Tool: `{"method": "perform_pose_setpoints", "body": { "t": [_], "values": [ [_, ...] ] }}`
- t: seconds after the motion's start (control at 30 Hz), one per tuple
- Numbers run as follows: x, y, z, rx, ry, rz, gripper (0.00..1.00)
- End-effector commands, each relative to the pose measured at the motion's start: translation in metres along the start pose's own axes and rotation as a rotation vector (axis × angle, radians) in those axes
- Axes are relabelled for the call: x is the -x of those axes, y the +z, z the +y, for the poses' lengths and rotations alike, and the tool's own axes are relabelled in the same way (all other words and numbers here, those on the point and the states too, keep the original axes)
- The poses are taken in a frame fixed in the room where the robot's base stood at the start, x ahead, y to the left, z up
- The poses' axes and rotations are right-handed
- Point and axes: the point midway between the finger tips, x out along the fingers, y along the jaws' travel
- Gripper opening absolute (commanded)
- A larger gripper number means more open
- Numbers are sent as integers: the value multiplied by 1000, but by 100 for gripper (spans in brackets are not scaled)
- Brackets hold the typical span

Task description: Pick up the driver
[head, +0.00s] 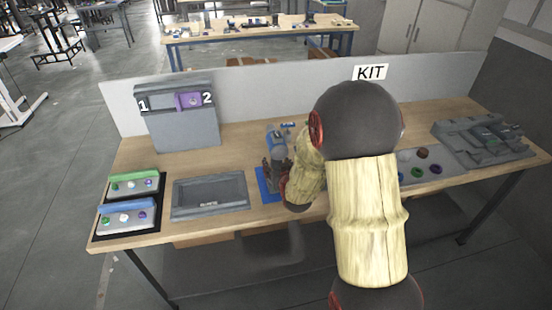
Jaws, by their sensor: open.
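A small blue and grey tool (277,142), which looks like the driver, stands on the workbench left of my arm. Its lower part is hidden behind my gripper. My gripper (272,163) is dark, small in the picture and open, right at the tool's near side. I cannot tell whether its fingers touch or surround the tool. A blue mat or holder (264,186) lies just below the gripper. My arm covers the bench to the right of it.
Green- and blue-edged button boxes (130,203) stand at the left end. A grey panel marked 1 and 2 (180,130) stands behind. Grey fixtures (484,142) fill the right end.

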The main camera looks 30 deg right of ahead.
Motion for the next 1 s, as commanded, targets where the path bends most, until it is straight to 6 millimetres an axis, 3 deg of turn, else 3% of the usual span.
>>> {"method": "perform_pose_setpoints", "body": {
  "t": [0.13, 0.43, 1.0],
  "values": [
    [-15, 2, 0, 0, 0, -1, 52],
    [-18, 0, 0, -1, 1, 0, 52],
    [-18, 0, 0, -1, 1, 0, 19]
  ]
}}
